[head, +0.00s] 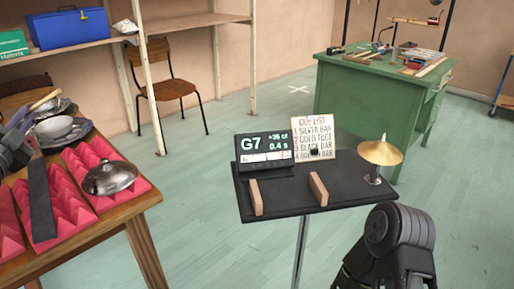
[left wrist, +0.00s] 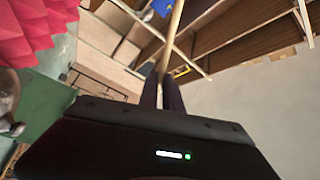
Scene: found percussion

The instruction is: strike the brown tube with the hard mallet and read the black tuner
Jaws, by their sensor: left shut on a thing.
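The black tuner (head: 265,150) stands on a dark stand at the centre of the head view. Its screen reads G7, about +36 ct and 0.4 g. My left gripper (head: 22,128) is at the left edge of the head view, above the metal lids on the table. It is shut on a pale wooden stick (left wrist: 173,38), likely the mallet's handle. The stick points away between the fingers in the left wrist view; its head cannot be made out. I cannot make out a brown tube in either view.
Pink foam (head: 78,188) on the wooden table carries a dark bar (head: 41,200) and a metal lid (head: 110,178). The stand (head: 290,205) holds two wooden blocks, a cue card (head: 313,137) and a small cymbal (head: 380,152). A green desk (head: 365,105) is behind; floor between is clear.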

